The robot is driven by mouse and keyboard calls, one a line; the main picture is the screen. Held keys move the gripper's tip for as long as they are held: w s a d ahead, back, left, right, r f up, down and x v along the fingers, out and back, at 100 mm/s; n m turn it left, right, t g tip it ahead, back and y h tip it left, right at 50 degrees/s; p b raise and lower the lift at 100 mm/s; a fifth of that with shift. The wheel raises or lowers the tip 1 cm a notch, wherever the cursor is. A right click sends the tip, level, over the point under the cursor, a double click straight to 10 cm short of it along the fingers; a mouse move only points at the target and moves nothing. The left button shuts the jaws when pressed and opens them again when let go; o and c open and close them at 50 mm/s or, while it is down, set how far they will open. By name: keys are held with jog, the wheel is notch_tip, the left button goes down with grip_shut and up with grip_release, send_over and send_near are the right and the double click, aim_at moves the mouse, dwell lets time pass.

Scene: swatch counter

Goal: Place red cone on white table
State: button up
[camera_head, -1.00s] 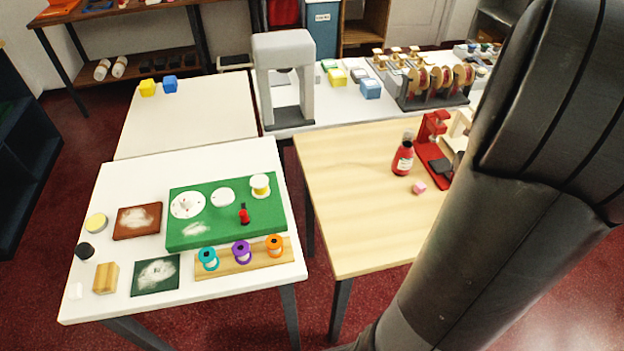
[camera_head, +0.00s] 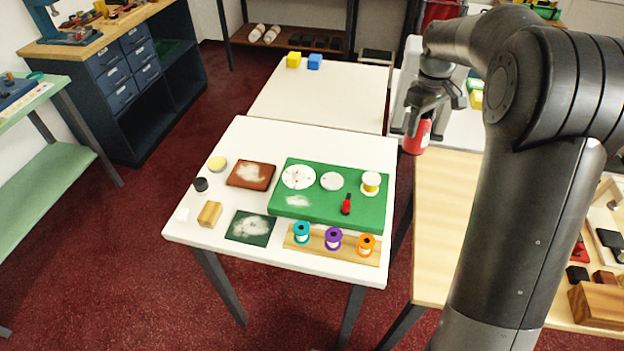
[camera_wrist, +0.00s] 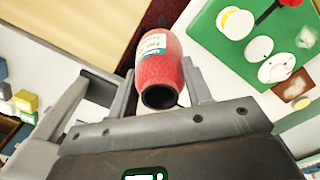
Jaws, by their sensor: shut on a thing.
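My gripper (camera_head: 428,98) is shut on the red cone (camera_head: 417,137), a red bottle-like body with a pale label. It is held in the air near the corner between the white tables and the wooden table. In the wrist view, the red cone (camera_wrist: 160,72) sits between the fingers, its dark open end toward the camera.
The near white table also holds a brown board (camera_head: 251,175), a dark green board (camera_head: 250,227), a wooden block (camera_head: 209,214) and a spool rack (camera_head: 312,243). Its back left strip is bare. The wooden table (camera_head: 436,215) lies right, partly behind my arm.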

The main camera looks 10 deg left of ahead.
jog(key=w+a+n, duration=0.1)
jog(key=a+n, duration=0.3)
jog(key=a, duration=1)
jog(key=shift+w+a+f, duration=0.25)
jog(key=shift+a+f, duration=1.5)
jog(key=shift+a, duration=0.35)
jog(key=shift+w+a+f, duration=0.25)
jog(key=shift+a+f, duration=1.5)
jog(key=shift+a, duration=0.3)
jog(key=shift+w+a+f, duration=0.25)
jog(key=shift+a+f, duration=1.5)
jog(key=shift+a, duration=0.35)
jog(key=shift+f, duration=0.1)
jog(key=o, duration=1)
jog(key=shift+o, duration=0.2)
notch_tip(320, 180, up, 12)
jog(key=shift+r, duration=0.25)
